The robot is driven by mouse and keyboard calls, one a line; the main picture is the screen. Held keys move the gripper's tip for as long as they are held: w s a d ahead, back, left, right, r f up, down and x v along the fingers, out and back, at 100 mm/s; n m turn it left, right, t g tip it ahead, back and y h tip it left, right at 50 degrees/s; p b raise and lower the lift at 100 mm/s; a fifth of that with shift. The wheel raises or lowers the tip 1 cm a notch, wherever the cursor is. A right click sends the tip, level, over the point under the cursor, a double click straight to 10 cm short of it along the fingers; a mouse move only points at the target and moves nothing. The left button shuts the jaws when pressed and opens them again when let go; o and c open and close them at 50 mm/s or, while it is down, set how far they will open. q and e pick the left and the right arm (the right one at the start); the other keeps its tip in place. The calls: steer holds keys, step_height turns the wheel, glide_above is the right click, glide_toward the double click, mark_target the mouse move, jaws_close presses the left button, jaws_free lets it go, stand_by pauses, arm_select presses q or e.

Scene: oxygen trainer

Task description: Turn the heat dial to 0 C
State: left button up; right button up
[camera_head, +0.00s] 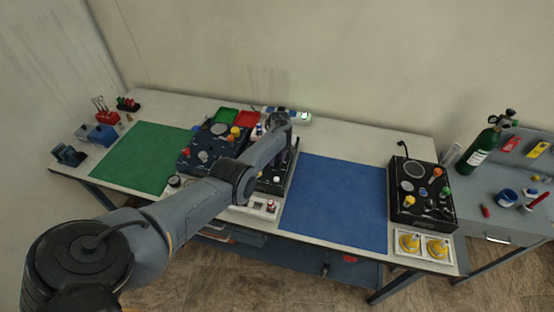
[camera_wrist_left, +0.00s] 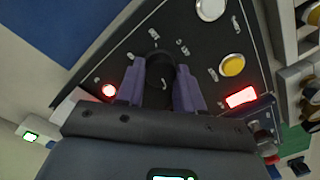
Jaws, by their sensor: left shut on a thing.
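The heat dial (camera_wrist_left: 157,60) looks like a black round knob on a dark control panel (camera_wrist_left: 206,57) in the left wrist view. White markings surround it, too small to read. My left gripper (camera_wrist_left: 160,68) is shut on this knob, with one purple-grey finger on each side. The knob's pointer and exact setting cannot be made out. In the head view, my left arm reaches over the dark panel (camera_head: 272,186) in the middle of the table and hides the knob and fingertips. My right gripper is not in view.
The panel bears red lights (camera_wrist_left: 109,90), a yellow button (camera_wrist_left: 232,65) and a white button (camera_wrist_left: 210,9). A blue mat (camera_head: 335,205) and green mat (camera_head: 140,158) lie clear on either side. Another dark box (camera_head: 212,148) stands left; a black box (camera_head: 408,205) stands right.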

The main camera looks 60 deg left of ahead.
arm_select(q)
steer(key=n, duration=0.2)
steer(key=n+b, duration=0.1)
steer(key=n, duration=0.1)
steer(key=shift+f+n, duration=0.2)
steer(key=shift+n, duration=0.1)
steer(key=shift+s+n+b, duration=0.1)
steer(key=shift+n+b, duration=0.8)
steer(key=shift+n, duration=1.4)
steer(key=o, duration=1)
steer(key=shift+r, duration=0.1)
steer(key=shift+o, duration=0.2)
steer(key=shift+r, duration=0.1)
